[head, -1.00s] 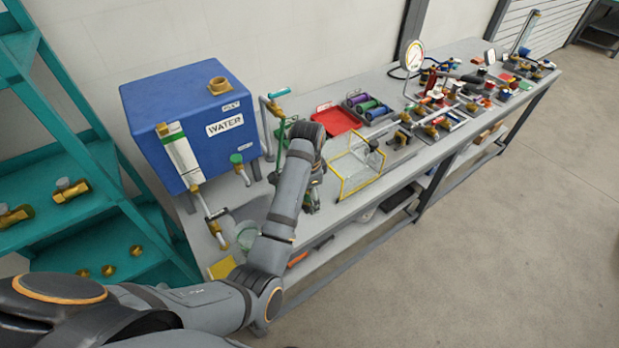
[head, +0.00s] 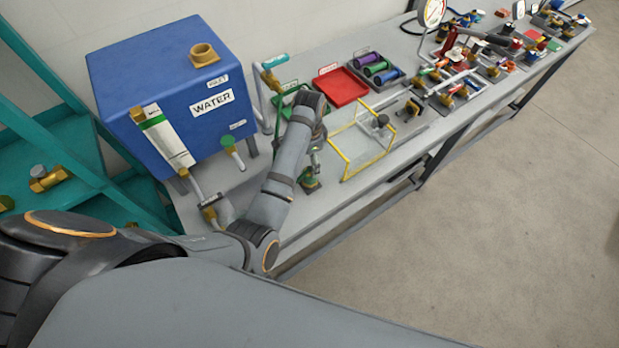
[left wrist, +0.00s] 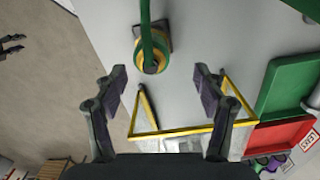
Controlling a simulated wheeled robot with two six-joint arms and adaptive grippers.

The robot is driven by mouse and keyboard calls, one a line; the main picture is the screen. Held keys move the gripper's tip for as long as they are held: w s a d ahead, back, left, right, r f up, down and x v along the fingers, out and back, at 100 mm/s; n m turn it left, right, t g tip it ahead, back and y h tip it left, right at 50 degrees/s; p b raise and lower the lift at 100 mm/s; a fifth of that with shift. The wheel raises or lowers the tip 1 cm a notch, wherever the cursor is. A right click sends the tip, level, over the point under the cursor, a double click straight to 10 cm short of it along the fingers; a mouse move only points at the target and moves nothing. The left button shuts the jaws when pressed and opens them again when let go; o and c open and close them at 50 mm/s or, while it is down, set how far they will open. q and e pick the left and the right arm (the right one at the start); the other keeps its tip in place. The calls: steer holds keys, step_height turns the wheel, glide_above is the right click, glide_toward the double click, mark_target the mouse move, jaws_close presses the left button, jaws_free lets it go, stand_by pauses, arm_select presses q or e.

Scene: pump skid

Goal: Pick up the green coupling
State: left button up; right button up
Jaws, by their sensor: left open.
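The green coupling (head: 375,68) appears to be the middle one of three cylinders lying in a dark tray (head: 400,77), with a purple one (head: 367,58) behind it and a blue-ended one (head: 386,76) in front. In the left wrist view part of this group shows at the bottom edge, with a green cylinder (left wrist: 275,163) beside a purple one. My left gripper (left wrist: 162,84) is open and empty above the bench, beside a green post with a yellow ring (left wrist: 152,62) and apart from the coupling. In the head view my arm hides its fingers. Dark prongs at the wrist view's left edge look like my right gripper (left wrist: 12,45).
A yellow-edged clear guard (head: 345,160) stands near the bench front, between my left gripper and the cylinder tray. A red tray (head: 340,87) and green tray (left wrist: 290,85) lie behind. A blue water tank (head: 165,95) is left; pipe fittings and gauges crowd the right.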

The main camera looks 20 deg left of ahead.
arm_select(q)
steer(key=shift+s+d+f+p, duration=0.15)
steer(key=shift+s+f+p, duration=0.2)
steer(key=shift+f, duration=0.3)
steer(key=shift+s+d+f+p, duration=0.2)
steer(key=shift+f+p, duration=0.15)
steer(key=shift+f, duration=0.25)
step_height(320, 180, down, 2)
steer(key=shift+a, duration=0.1)
steer(key=c, duration=1.4)
arm_select(e)
steer(key=shift+s+d+r, duration=0.15)
steer(key=shift+r, duration=0.75)
